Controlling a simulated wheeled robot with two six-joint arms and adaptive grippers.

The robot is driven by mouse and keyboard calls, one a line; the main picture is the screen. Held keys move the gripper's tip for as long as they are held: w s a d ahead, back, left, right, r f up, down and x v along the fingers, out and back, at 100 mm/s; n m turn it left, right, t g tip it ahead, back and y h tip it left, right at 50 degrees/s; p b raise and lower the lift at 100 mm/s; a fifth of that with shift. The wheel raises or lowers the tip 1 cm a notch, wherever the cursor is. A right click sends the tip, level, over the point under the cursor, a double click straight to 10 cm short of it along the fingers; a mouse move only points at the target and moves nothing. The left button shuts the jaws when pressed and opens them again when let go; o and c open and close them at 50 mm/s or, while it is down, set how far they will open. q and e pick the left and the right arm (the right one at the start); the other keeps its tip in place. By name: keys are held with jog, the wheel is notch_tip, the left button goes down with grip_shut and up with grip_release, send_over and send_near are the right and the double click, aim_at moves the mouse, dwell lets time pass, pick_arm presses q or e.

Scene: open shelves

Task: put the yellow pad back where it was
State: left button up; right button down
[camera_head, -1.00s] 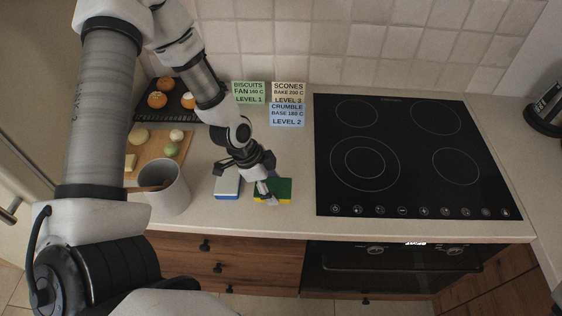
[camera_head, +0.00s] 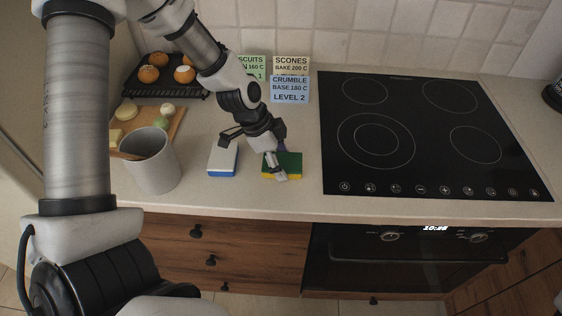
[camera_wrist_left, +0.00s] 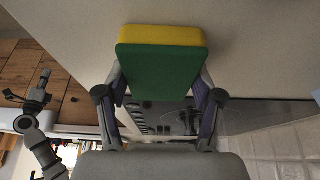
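The yellow pad (camera_head: 288,160), yellow with a green face, is on or just above the counter left of the hob; any gap beneath is unclear. In the left wrist view the pad (camera_wrist_left: 160,68) fills the space between the fingers, green face towards the camera. My left gripper (camera_head: 276,166) is shut on it, one finger at its front edge; the fingertips are partly hidden behind it in the wrist view. My right gripper (camera_wrist_left: 28,97) shows small at the left of the wrist view, fingers spread and empty.
A white and blue pad (camera_head: 222,158) lies to the left. The hob (camera_head: 425,140) is at right. Label cards (camera_head: 290,90) are behind.

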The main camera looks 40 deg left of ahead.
pick_arm(q)
jog(key=o, duration=0.4)
jog(key=shift+r, duration=0.1)
jog(key=shift+r+p, duration=0.3)
jog(key=shift+p, duration=0.15)
jog(key=p+v, duration=0.2)
jog(key=v, duration=0.3)
jog(key=shift+r+p, duration=0.15)
jog(key=shift+p, duration=0.25)
jog(key=v, duration=0.6)
jog(key=shift+s+a, duration=0.15)
